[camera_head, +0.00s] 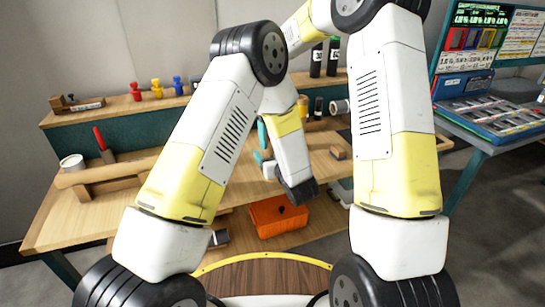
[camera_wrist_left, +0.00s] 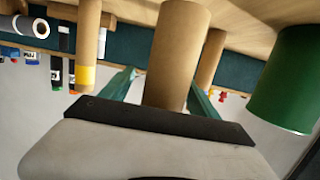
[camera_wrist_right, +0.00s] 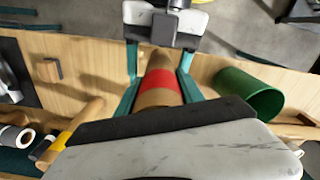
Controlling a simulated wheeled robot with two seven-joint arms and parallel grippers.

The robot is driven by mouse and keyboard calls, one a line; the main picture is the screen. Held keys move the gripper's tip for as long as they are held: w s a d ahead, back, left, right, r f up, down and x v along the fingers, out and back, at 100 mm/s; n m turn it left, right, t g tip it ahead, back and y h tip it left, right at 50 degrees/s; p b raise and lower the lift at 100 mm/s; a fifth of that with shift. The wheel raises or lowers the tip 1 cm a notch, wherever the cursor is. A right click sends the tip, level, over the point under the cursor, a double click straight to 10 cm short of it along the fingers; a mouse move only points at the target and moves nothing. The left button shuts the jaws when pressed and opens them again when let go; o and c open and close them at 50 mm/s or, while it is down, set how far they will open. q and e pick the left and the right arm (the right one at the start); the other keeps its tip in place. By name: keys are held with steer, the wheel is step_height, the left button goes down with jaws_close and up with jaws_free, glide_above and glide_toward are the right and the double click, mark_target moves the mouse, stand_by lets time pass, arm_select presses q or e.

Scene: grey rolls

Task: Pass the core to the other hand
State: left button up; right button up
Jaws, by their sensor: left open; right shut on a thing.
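The core, a tan cardboard tube with a red band (camera_wrist_right: 158,90), stands between teal fingers in the right wrist view. My right gripper (camera_head: 262,145) is shut on it; in the head view my left arm hides most of this grip. My left gripper (camera_wrist_right: 160,45) faces the right one, its body on the far side of the core. It is open, with one finger on each side of the tube. In the left wrist view the plain tan part of the core (camera_wrist_left: 178,55) rises between its fingers. I cannot tell whether those fingers touch it.
A green cylinder (camera_wrist_right: 248,92) stands close beside the grippers. The wooden workbench (camera_head: 75,215) carries a yellow-banded tube (camera_wrist_left: 87,75) and pale rolls. An orange bin (camera_head: 278,217) sits below. Small coloured figures (camera_head: 157,88) line the back shelf. A parts station (camera_head: 490,115) is at right.

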arm_select(q)
steer(key=c, duration=1.5)
arm_select(e)
steer(key=o, duration=1)
steer(key=shift+a, duration=0.1)
steer(key=o, duration=0.5)
